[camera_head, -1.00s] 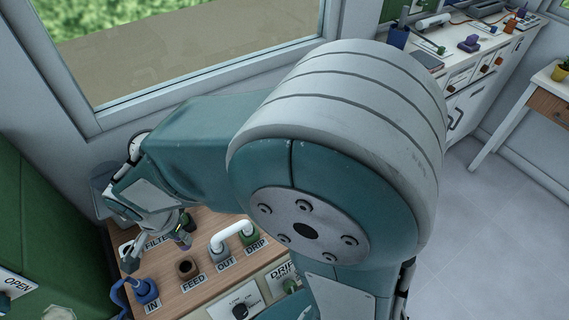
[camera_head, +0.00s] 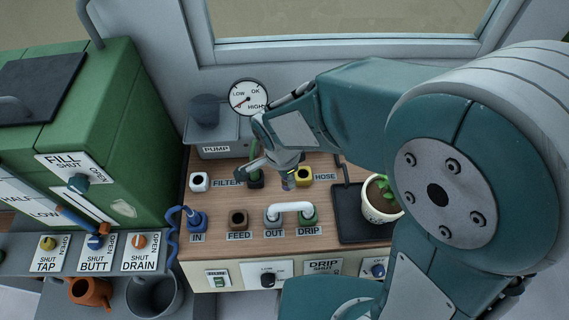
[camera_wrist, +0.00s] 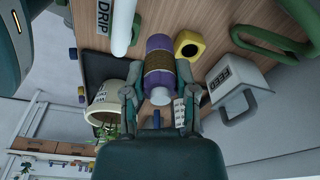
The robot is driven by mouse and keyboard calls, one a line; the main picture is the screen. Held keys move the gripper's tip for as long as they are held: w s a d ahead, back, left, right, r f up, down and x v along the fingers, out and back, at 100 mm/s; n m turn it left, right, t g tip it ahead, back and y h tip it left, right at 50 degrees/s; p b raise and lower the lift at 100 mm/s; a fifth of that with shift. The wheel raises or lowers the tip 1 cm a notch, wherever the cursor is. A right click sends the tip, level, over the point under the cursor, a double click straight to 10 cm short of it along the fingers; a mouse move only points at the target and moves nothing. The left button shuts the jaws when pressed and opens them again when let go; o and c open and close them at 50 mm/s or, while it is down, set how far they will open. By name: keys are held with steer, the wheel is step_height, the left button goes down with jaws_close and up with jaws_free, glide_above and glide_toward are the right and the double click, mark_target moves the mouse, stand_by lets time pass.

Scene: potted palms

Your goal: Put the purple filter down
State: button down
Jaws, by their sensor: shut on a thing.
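The purple filter (camera_wrist: 158,43) is a short purple cylinder with a brown mesh band and a pale end. In the wrist view it sits between the two fingers of my gripper (camera_wrist: 160,75), which is shut on it. In the head view my gripper (camera_head: 270,165) is over the wooden bench, and only a small part of the filter (camera_head: 288,184) shows below it. I cannot tell whether the filter touches the bench.
A white pipe (camera_head: 290,207) bridges OUT and DRIP in front. A blue IN fitting (camera_head: 197,221) and brown FEED socket (camera_head: 238,220) stand left of it. A potted plant (camera_head: 380,204) stands on a black tray at right. The pump gauge (camera_head: 248,97) is behind; a green tank (camera_head: 95,120) is left.

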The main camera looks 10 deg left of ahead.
steer(key=w+a+f, duration=0.1)
steer(key=w+f, duration=0.1)
steer(key=w+a+f, duration=0.1)
steer(key=w+f, duration=0.1)
steer(key=w+a+f, duration=0.2)
steer(key=shift+w+f, duration=0.3)
steer(key=shift+w+d+f, duration=0.3)
steer(key=shift+d+f, duration=0.05)
steer(key=shift+d, duration=0.05)
step_height(320, 180, down, 2)
steer(key=shift+d+f, duration=0.1)
steer(key=shift+f, duration=0.5)
steer(key=shift+a, duration=0.5)
steer(key=shift+c, duration=2)
jaws_free()
steer(key=shift+d, duration=0.3)
steer(key=shift+r, duration=0.1)
